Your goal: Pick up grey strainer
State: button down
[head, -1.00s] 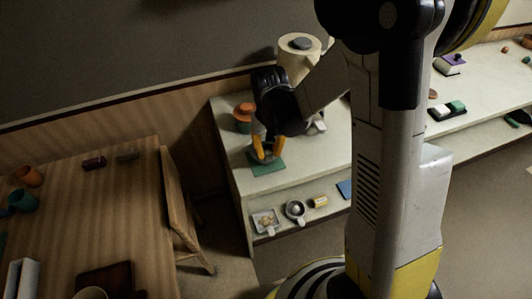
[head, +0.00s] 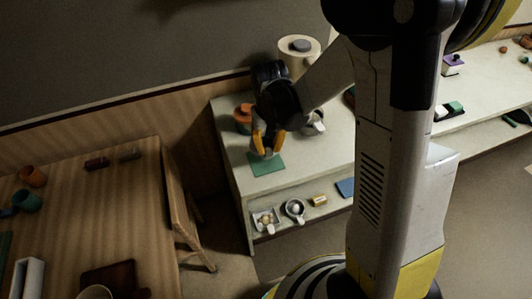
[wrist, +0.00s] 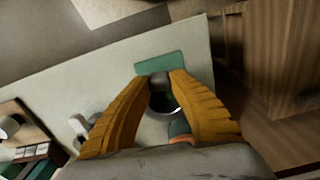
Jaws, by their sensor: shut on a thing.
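My gripper (head: 267,150) has its yellow fingers shut on a small grey piece above the green mat (head: 266,163) at the counter's left end. In the wrist view the fingertips (wrist: 158,75) pinch this piece of what looks like the grey strainer (wrist: 161,79). A dark round bowl with a bright rim shows just behind it between the fingers, partly hidden by them. The green mat (wrist: 160,62) lies beyond the fingertips, apart from them as far as I can tell.
An orange-topped pot (head: 242,118) stands left of my gripper, and a cream cylinder (head: 299,50) stands behind. A wooden chair (head: 186,215) stands left.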

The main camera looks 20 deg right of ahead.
jog(key=shift+r+p, duration=1.1)
jog(key=shift+r, duration=0.65)
